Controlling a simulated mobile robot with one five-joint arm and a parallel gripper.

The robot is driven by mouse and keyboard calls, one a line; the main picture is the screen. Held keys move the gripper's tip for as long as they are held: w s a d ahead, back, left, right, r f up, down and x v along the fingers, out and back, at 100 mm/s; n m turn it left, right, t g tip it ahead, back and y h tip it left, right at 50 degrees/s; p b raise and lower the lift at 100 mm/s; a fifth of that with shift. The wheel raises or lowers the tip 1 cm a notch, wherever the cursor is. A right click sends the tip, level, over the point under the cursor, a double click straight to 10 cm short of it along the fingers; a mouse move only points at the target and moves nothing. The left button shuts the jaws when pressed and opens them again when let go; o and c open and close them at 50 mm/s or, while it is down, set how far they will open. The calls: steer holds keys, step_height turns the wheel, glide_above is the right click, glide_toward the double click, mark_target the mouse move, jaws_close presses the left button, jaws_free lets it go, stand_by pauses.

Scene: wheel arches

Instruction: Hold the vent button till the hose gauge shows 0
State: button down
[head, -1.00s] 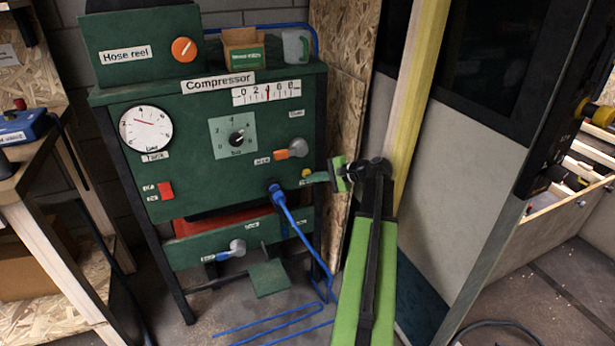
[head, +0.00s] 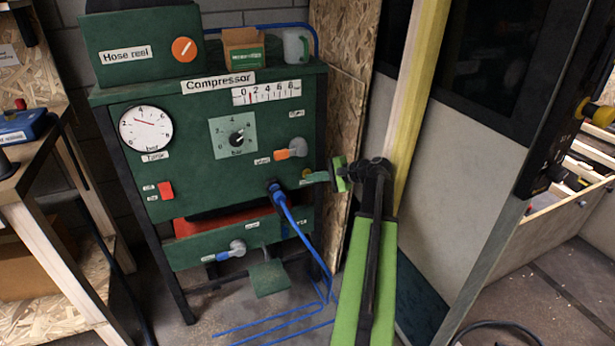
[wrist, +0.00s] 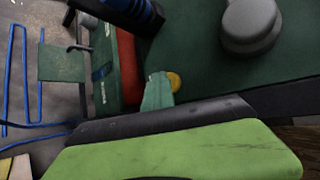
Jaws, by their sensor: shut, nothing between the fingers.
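The green compressor panel (head: 200,180) stands upright at left in the head view. Its strip gauge (head: 267,93) has a red needle between 0 and 2, nearer 0; I take it as the hose gauge, its small label being blurred. The button also shows in the wrist view (wrist: 174,81), beside the pale green fingertips (wrist: 157,90).
The round tank gauge (head: 146,128) and a blue hose (head: 298,232) are on the panel. A wooden post (head: 412,110) and board stand close right. A pedal plate (head: 269,279) is below.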

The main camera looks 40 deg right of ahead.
stand_by(0.4)
steer(key=shift+s+a, duration=0.2)
steer(key=shift+s, duration=0.25)
steer(key=shift+s+a, duration=0.2)
steer(key=shift+s, duration=0.25)
steer(key=s, duration=0.1)
steer(key=s+a, duration=0.1)
steer(key=s, duration=0.1)
steer(key=s+a, duration=0.1)
steer(key=shift+s, duration=0.3)
steer(key=shift+f, duration=0.1)
